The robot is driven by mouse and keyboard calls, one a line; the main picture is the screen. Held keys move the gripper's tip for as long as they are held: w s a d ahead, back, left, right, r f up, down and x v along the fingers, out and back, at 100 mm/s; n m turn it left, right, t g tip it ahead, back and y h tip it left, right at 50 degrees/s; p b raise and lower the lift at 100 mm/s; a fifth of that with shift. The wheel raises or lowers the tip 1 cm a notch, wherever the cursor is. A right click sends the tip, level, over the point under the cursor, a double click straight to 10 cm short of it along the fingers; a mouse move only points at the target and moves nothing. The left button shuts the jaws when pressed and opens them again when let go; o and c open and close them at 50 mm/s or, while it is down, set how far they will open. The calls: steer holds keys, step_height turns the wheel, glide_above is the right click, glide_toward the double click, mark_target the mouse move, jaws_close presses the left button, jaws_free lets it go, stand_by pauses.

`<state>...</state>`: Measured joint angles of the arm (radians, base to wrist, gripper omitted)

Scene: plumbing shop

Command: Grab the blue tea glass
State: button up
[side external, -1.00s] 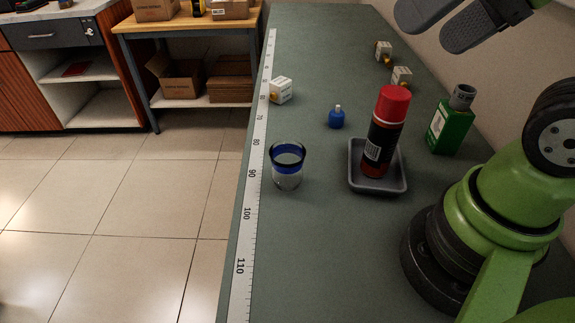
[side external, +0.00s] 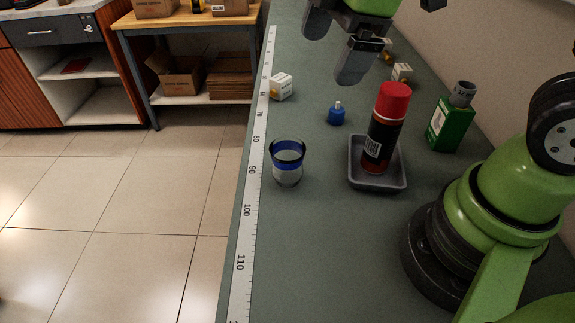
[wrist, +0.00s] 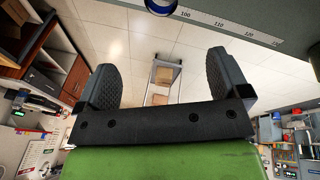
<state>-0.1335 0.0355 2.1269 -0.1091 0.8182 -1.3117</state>
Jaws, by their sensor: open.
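The blue tea glass (side external: 287,163), clear with a blue band near its rim, stands upright on the green bench by the ruler strip. It is partly cut off at the top edge of the wrist view (wrist: 161,5). My gripper (side external: 335,52) is above the bench at the top of the side view, farther back than the glass and well apart from it. In the wrist view my gripper's two dark fingers (wrist: 163,75) are spread with nothing between them.
A grey tray (side external: 378,185) holds a red-capped spray can (side external: 384,130) right of the glass. A small blue bottle (side external: 337,114), a green bottle (side external: 451,124) and white boxes (side external: 281,87) stand around. The bench is clear in front of the glass.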

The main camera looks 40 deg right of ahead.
mark_target(287, 162)
steer(key=w+a+f+n+g, duration=0.1)
steer(key=f+n, duration=0.3)
steer(key=f, duration=0.1)
steer(key=w+a+f+n+g, duration=0.1)
steer(key=w+f+n, duration=0.1)
steer(key=f+n, duration=0.3)
steer(key=w+a+f+n+g+h, duration=0.1)
steer(key=w+f+n, duration=0.1)
steer(key=f+n, duration=0.3)
steer(key=shift+w+f, duration=0.1)
steer(key=shift+f, duration=0.7)
steer(key=shift+w+d+f, duration=0.1)
steer(key=shift+d+f, duration=0.05)
steer(key=shift+f, duration=1.45)
steer(key=shift+d+f, duration=0.1)
steer(key=shift+f, duration=1.45)
steer(key=c, duration=1)
steer(key=shift+r, duration=0.15)
